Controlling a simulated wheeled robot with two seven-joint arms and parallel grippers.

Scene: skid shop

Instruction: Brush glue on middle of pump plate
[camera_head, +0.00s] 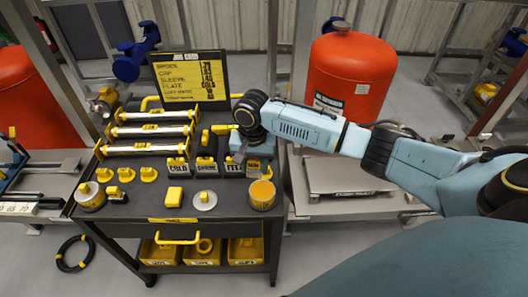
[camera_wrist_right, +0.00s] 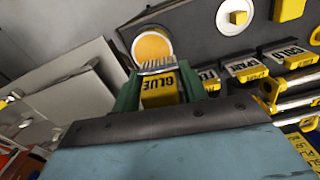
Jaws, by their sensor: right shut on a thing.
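My right gripper (camera_head: 240,153) is over the right side of the black cart. In the right wrist view its green fingers (camera_wrist_right: 158,88) are shut on a yellow block marked GLUE (camera_wrist_right: 160,92), a brush with pale bristles (camera_wrist_right: 157,66) pointing away from the gripper. A round pot with an orange top (camera_wrist_right: 152,46) shows just beyond the bristles; it also shows in the head view (camera_head: 262,194). I cannot tell whether bristles and pot touch. A flat grey plate (camera_head: 345,176), perhaps the pump plate, lies on a metal frame right of the cart. My left gripper is out of view.
The cart top (camera_head: 235,208) holds several labelled yellow-and-black blocks, a white disc with a yellow knob (camera_head: 205,200) and yellow-ended rods (camera_head: 152,131). A sign board (camera_head: 190,78) stands at the back. A red tank (camera_head: 352,72) stands behind the plate.

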